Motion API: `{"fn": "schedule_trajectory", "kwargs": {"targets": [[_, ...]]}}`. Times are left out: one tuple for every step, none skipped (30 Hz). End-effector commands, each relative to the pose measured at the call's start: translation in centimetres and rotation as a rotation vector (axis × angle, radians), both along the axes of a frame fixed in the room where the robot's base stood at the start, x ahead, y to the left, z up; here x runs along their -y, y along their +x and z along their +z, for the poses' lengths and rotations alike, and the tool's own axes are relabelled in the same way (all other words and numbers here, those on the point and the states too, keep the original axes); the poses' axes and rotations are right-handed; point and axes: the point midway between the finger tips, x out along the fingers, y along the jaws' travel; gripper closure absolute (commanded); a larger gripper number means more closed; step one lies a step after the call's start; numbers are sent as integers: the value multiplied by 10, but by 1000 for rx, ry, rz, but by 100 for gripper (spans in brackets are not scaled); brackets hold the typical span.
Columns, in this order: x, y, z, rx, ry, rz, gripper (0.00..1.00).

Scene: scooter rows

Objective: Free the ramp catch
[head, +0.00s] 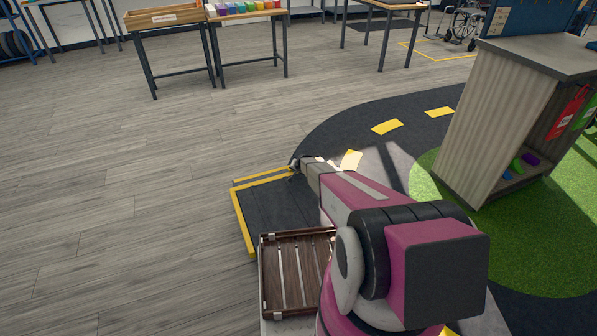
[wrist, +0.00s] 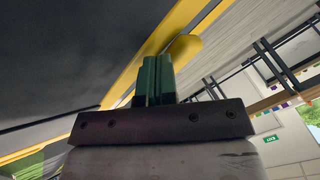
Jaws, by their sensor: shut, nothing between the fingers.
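The ramp (head: 275,212) is a dark panel with yellow edges, low on the floor left of my arm in the head view. In the wrist view its dark face (wrist: 70,50) fills the upper left, with a yellow edge strip running diagonally. A rounded yellow piece (wrist: 186,48), which looks like the catch, shows beside that strip. My gripper (wrist: 158,60) has its green fingers closed together, with nothing between them. The fingertips are just beside the yellow piece; I cannot tell whether they touch. In the head view my gripper (head: 295,165) is small and dark near the ramp's far corner.
A slatted wooden tray (head: 284,275) is near my base. A grey cabinet (head: 505,125) stands at the right on green turf. Tables (head: 250,20) with coloured blocks stand at the back. The wooden floor at left is clear.

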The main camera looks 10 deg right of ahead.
Motion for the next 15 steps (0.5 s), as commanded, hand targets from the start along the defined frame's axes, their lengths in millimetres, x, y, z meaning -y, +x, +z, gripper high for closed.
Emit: {"fn": "schedule_trajectory", "kwargs": {"targets": [[-3,2,0,0,-1,1,100],[-4,2,0,0,-1,1,100],[-6,3,0,1,0,1,100],[-7,4,0,1,0,1,100],[-8,5,0,0,1,0,100],[-9,6,0,0,1,0,100],[-10,6,0,0,1,0,100],[-10,7,0,0,0,0,100],[-11,7,0,0,0,0,100],[-12,8,0,0,0,0,100],[-12,8,0,0,0,0,100],[-13,9,0,0,0,0,100],[-13,9,0,0,0,0,100],[-13,10,0,0,-1,1,100],[-14,10,0,0,-1,1,100]]}}
